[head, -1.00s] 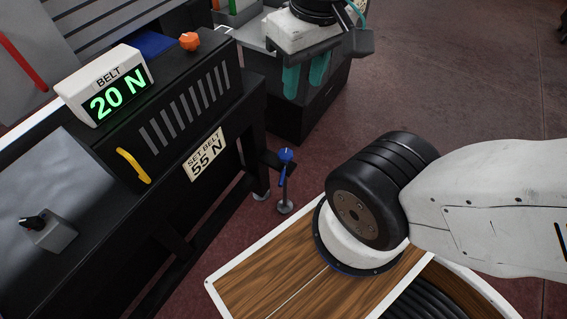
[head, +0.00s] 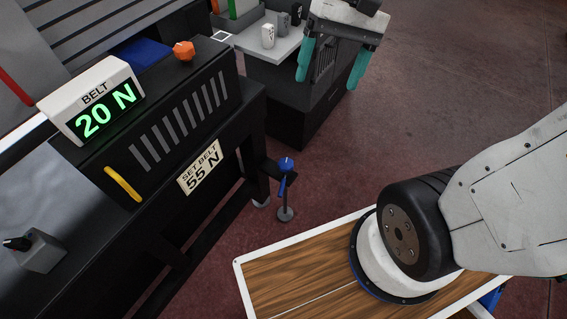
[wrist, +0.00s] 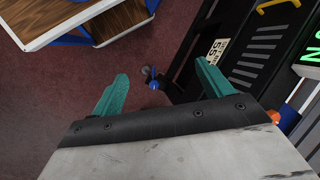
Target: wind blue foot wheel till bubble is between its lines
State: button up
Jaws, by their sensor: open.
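The blue foot wheel (head: 286,164) sits on a leg at the corner of the black machine table, above a round grey foot (head: 285,213). It also shows in the wrist view (wrist: 152,79), between and beyond my fingertips. My gripper (head: 333,82) is open and empty, with two teal fingers spread. In the head view it is above and to the right of the wheel, well apart from it. It also shows in the wrist view (wrist: 159,77). I cannot make out a bubble or its lines in either view.
The machine (head: 170,170) carries a display (head: 92,102) reading BELT 20 N, a SET BELT 55 N label (head: 201,166), an orange knob (head: 184,50) and a yellow handle (head: 123,184). A dark cabinet (head: 290,95) stands behind the gripper. Red floor around the wheel is clear.

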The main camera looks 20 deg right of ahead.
jog(key=w+f+m+g+y, duration=0.2)
jog(key=w+f+m+y, duration=0.3)
jog(key=w+f, duration=0.65)
jog(key=m+t+y, duration=0.2)
jog(key=m+y, duration=0.2)
jog(key=y, duration=0.1)
send_over(281, 162)
jog(key=s+d, duration=0.2)
jog(key=d, duration=0.1)
notch_tip(281, 162, down, 11)
jog(key=s+d+f+m+t+y, duration=0.15)
jog(key=f+m+t, duration=0.5)
jog(key=f, duration=1.15)
jog(key=s+d+f+m+t, duration=0.15)
jog(key=f+m+t, duration=0.45)
jog(key=f, duration=1.1)
jog(key=shift+m+g, duration=0.35)
jog(key=x, duration=0.7)
jog(key=shift+w+f, duration=0.2)
jog(key=shift+w, duration=0.35)
jog(key=c, duration=1)
jog(key=shift+g, duration=0.3)
